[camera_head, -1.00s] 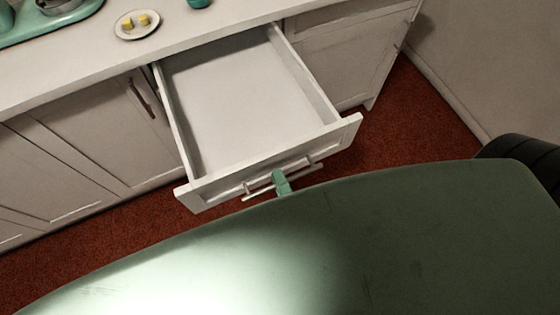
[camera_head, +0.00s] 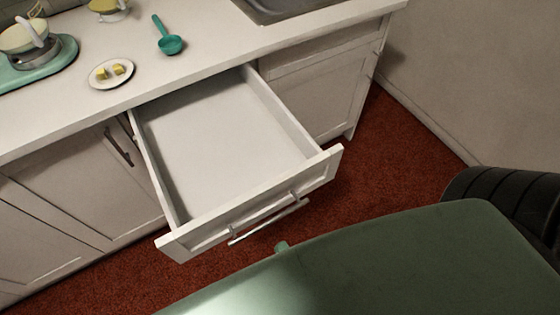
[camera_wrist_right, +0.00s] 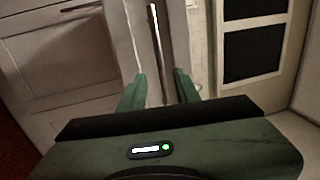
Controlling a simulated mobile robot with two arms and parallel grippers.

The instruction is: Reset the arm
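My right gripper (camera_head: 282,246) shows in the head view only as a small green fingertip past the edge of my green arm housing. It is just in front of the open drawer's handle (camera_head: 268,222), with a gap of floor between them. In the right wrist view my right gripper (camera_wrist_right: 159,76) has its two green fingers spread apart, with nothing held. The metal handle bar (camera_wrist_right: 155,40) shows beyond and between them. The white drawer (camera_head: 225,150) is pulled out and empty. My left gripper is in neither view.
The white counter (camera_head: 205,65) holds a plate (camera_head: 100,80) with yellow pieces, a teal ladle (camera_head: 170,44), a scale-like teal base (camera_head: 45,72) with a pan, and a sink (camera_head: 290,8). Red carpet (camera_head: 400,150) is clear to the right of the drawer.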

